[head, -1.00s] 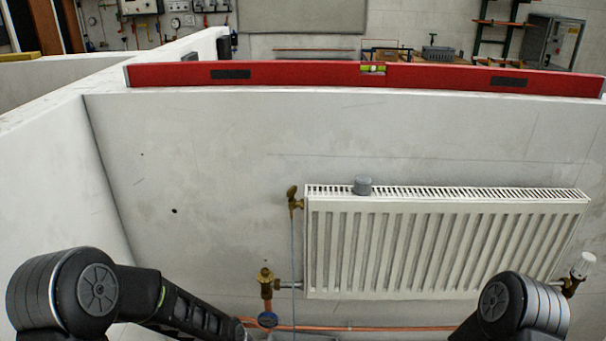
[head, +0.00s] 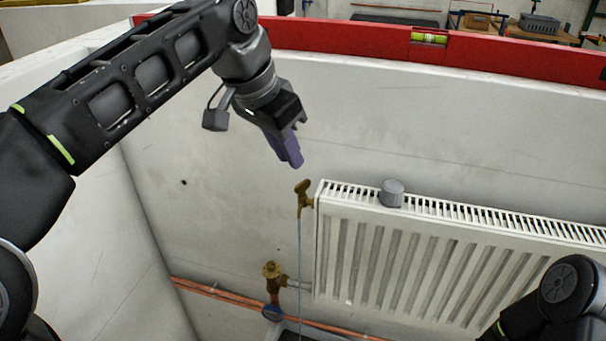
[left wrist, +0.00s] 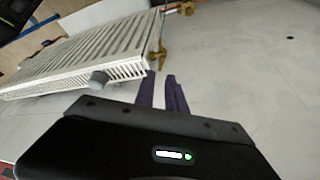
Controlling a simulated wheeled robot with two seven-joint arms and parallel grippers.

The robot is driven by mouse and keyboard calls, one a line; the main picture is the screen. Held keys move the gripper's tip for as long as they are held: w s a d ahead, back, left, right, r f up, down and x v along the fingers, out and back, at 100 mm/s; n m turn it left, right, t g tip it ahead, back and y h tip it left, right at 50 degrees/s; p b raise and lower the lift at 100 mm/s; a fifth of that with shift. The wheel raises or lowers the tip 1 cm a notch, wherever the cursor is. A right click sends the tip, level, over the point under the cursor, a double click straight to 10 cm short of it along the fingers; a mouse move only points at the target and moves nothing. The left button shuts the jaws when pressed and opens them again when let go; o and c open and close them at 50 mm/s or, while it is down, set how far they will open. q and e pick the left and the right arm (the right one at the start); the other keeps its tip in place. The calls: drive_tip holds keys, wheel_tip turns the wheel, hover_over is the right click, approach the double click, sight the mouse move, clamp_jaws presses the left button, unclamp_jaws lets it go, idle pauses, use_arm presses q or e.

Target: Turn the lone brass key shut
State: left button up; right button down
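The lone brass key (head: 303,192) sits on the fitting at the radiator's top left corner; in the left wrist view it (left wrist: 156,55) is just beyond the fingertips. A thin pale line runs straight down from it. The white radiator (head: 400,258) hangs on the pale wall. My left gripper (head: 292,160) points downward, above and slightly left of the key, apart from it. Its purple fingers (left wrist: 161,80) show a narrow gap with nothing between them. My right gripper is out of view.
A grey cylinder (head: 392,193) stands on the radiator top. A brass valve (head: 272,271) is at lower left, above copper pipes (head: 215,293) and a dark tray (head: 312,330). A red spirit level (head: 360,45) lies along the wall's top. The wall left of the key is clear.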

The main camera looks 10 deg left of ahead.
sight(302, 182)
use_arm(q)
drive_tip(key=x, duration=0.8)
drive_tip(key=shift+w+f+b, duration=0.1)
drive_tip(key=shift+b, duration=0.3)
clamp_jaws()
